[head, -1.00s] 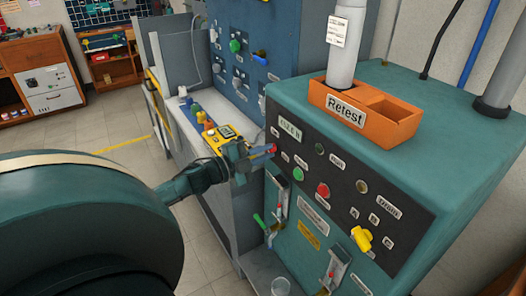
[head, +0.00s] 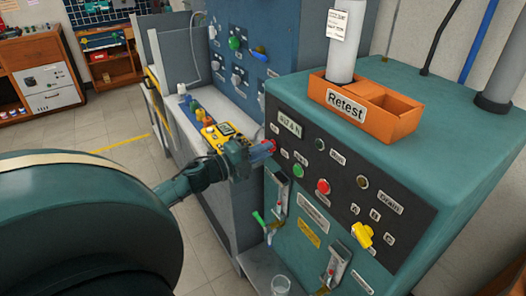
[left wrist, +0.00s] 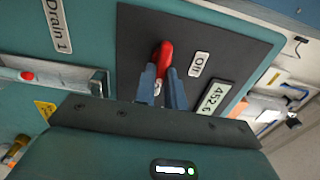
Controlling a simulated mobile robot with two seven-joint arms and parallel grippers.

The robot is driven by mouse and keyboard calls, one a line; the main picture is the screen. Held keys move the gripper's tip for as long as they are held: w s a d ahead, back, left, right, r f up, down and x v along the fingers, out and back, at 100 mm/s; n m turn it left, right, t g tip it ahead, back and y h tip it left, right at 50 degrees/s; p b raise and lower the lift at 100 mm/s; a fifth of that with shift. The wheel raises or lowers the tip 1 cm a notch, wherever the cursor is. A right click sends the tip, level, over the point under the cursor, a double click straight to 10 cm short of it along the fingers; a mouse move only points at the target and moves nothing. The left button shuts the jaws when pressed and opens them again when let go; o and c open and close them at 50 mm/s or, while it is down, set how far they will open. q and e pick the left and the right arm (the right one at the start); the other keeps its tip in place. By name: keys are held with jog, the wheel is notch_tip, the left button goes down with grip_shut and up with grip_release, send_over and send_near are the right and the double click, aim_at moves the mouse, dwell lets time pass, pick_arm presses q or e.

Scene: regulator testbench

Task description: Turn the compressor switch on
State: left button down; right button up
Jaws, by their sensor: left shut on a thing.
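My right gripper is not in view.
A green button (head: 301,171), a red button (head: 323,187) and a yellow knob (head: 362,235) sit on the panel. A small display (head: 290,124) is near the lever. An orange "Retest" tray (head: 405,125) holds a grey cylinder (head: 346,40) on the cabinet top.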

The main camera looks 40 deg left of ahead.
pick_arm(q)
jog(key=c, duration=1.5)
grip_release()
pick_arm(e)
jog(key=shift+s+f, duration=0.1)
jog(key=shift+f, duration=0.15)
pick_arm(q)
jog(key=shift+o, duration=0.2)
jog(key=v, duration=1.3)
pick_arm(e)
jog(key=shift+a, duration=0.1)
